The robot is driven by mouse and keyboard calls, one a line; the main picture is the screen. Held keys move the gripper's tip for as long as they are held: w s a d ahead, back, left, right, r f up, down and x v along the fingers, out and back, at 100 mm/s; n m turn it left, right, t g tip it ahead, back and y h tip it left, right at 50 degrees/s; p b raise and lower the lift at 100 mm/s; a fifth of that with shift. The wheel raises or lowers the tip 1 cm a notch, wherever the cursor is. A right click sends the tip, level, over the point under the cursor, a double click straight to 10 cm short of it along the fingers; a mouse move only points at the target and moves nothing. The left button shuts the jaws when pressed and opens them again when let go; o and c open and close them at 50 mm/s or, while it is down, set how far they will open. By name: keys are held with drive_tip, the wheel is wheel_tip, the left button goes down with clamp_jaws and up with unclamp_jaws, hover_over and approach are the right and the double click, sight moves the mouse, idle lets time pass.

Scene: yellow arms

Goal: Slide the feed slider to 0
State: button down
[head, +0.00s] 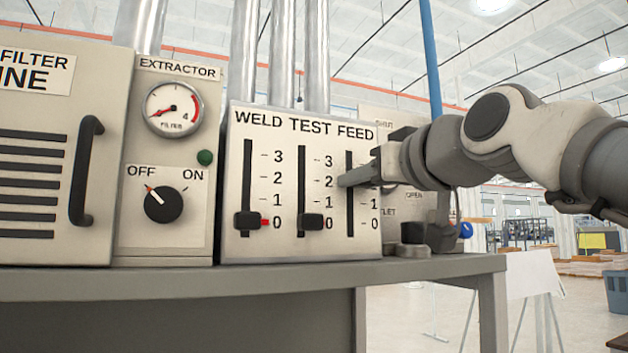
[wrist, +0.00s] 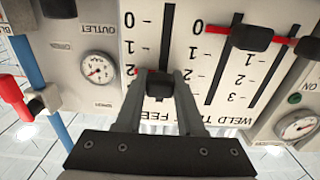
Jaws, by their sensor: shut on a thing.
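The control panel (head: 350,235) labelled WELD TEST FEED carries three vertical slots with scales. In the head view my gripper (head: 350,180) is at the feed slot (head: 349,215), the rightmost one, and hides the feed knob. The wrist view is upside down and shows the black feed knob (wrist: 158,88) between the fingertips of my gripper (wrist: 160,78). The gripper is shut on this knob. A small red mark beside the knob is near the 2. The feed slot below the gripper, down to 0, is clear in the head view.
The weld knob (head: 248,221) and test knob (head: 311,221) both sit at 0, left of the feed slot. The extractor panel (head: 165,230) with its switch stands further left. An outlet unit with a gauge (wrist: 99,69) and a blue pipe (wrist: 40,85) are beside the feed side.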

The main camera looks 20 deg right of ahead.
sight(352, 227)
wheel_tip(352, 227, down, 6)
drive_tip(key=b, duration=0.6)
drive_tip(key=shift+f+b, duration=0.2)
drive_tip(key=shift+b, duration=0.2)
drive_tip(key=shift+f, duration=0.1)
drive_tip(key=c, duration=0.5)
unclamp_jaws()
drive_tip(key=s, duration=0.5)
drive_tip(key=s+b, duration=0.1)
drive_tip(key=s, duration=0.5)
drive_tip(key=s+b, duration=0.1)
drive_tip(key=s, duration=0.5)
drive_tip(key=shift+s+d, duration=0.25)
drive_tip(key=shift+d, duration=0.05)
